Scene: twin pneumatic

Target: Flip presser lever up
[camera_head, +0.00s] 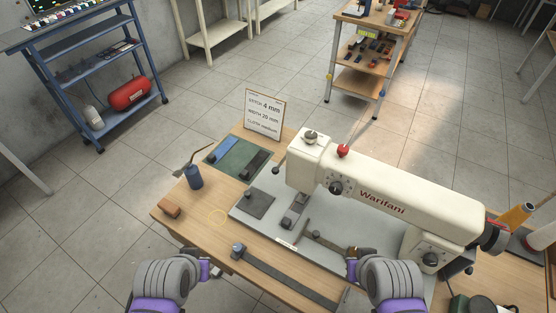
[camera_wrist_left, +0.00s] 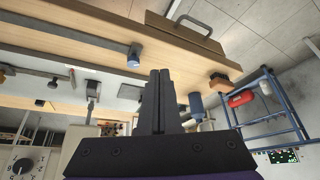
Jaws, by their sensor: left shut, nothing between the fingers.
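The cream sewing machine (camera_head: 385,195) stands on the right part of the wooden table. A small dark ball-ended knob (camera_head: 276,171) sticks out by its left head; I cannot tell whether it is the presser lever. A red knob (camera_head: 343,151) is on top, and a dark dial (camera_head: 335,188) is on the front. My left gripper (camera_head: 214,271) is at the table's front edge, apart from the machine; in the left wrist view its fingers (camera_wrist_left: 158,100) are together and empty. My right gripper (camera_head: 351,266) is in front of the machine near a brown-ended bar; its fingertips are unclear.
A sign (camera_head: 264,115) stands at the back. A dark strap (camera_head: 290,281) runs along the front. Bare wood (camera_head: 205,225) shows at the front left.

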